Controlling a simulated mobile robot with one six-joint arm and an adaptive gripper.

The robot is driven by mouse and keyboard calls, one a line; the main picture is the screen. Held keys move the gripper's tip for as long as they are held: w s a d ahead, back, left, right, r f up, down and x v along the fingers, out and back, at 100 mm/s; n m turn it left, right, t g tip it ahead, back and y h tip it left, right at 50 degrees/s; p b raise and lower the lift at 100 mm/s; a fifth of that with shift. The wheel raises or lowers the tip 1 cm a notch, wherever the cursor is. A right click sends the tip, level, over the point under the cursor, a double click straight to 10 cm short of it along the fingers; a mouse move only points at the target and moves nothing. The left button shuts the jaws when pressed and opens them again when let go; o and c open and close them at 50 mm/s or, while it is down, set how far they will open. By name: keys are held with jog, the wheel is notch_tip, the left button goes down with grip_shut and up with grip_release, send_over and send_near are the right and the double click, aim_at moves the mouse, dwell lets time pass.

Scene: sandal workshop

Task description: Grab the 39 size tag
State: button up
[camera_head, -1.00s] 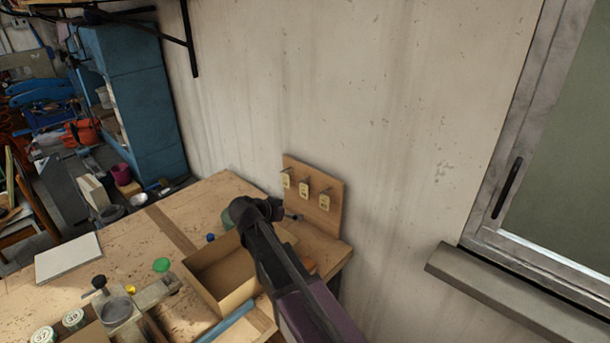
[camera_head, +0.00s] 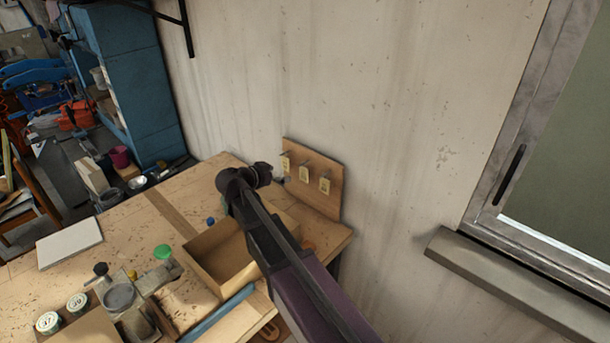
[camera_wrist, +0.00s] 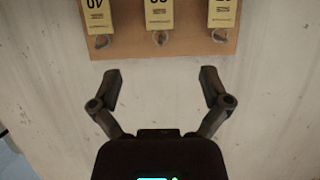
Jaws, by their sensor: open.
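Three pale yellow size tags hang on pegs on a wooden board (camera_head: 318,205) against the wall. The wrist view shows them upside down. Its left tag (camera_wrist: 96,15) seems to read 40. The middle tag (camera_wrist: 159,14) and right tag (camera_wrist: 222,14) have numbers cut by the frame edge, so I cannot surely read which is 39. In the head view the tags are too small to read. My gripper (camera_wrist: 160,88) is open and empty, its fingers spread in front of the wall, apart from the tags and roughly lined up with the middle one.
An open cardboard box (camera_head: 222,262) stands on the workbench (camera_head: 165,205) below my arm. A blue roll (camera_head: 222,312), a green lid (camera_head: 163,252) and several tins are nearby. A window sill (camera_head: 510,277) juts out at right.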

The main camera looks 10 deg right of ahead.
aim_at(303, 170)
jog(key=shift+b+x, duration=1.15)
jog(key=shift+x, duration=2.3)
jog(key=shift+f+b+x, duration=0.25)
jog(key=shift+b+x, duration=0.65)
jog(key=shift+x, duration=0.95)
jog(key=shift+w+d+f, duration=0.2)
jog(key=shift+w+d, duration=0.2)
jog(key=shift+d, duration=0.1)
jog(key=c, duration=0.8)
